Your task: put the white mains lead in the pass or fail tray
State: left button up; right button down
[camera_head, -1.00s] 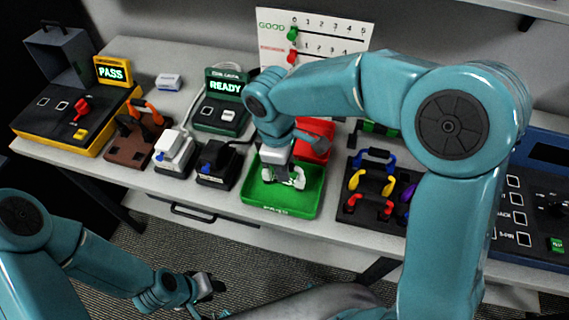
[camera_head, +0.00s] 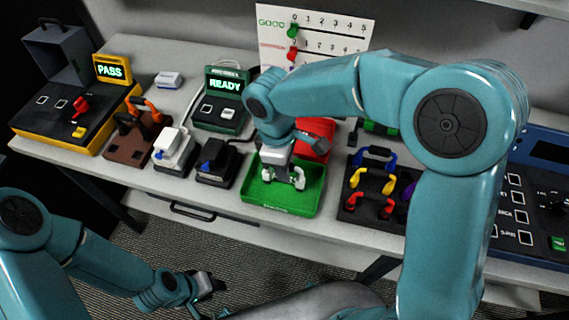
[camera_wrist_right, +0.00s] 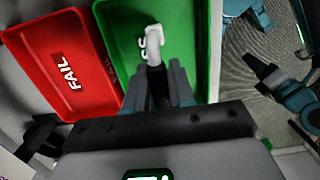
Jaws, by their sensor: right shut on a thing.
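The white mains lead (camera_head: 298,178) is at the green pass tray (camera_head: 312,192); its white end also shows in the right wrist view (camera_wrist_right: 153,42). My right gripper (camera_wrist_right: 158,75) is shut on the white lead, over the green tray (camera_wrist_right: 118,28). I cannot tell whether the lead touches the tray floor. The red fail tray (camera_head: 318,128) stands behind the green one, partly hidden by my right arm; its FAIL label shows in the right wrist view (camera_wrist_right: 45,50). My left gripper (camera_head: 208,286) is low in front of the bench, its jaws too small to judge.
A yellow tester (camera_head: 75,118) reads PASS and a green tester (camera_head: 222,100) reads READY on the bench. A rack of coloured leads (camera_head: 350,212) stands right of the green tray. Black and white adapter blocks (camera_head: 175,150) stand left of it.

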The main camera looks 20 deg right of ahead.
jog(key=shift+c, duration=1.6)
grip_release()
jog(key=shift+r+p, duration=3.35)
jog(key=shift+r, duration=0.75)
jog(key=shift+f, duration=0.1)
jog(key=shift+s, duration=0.1)
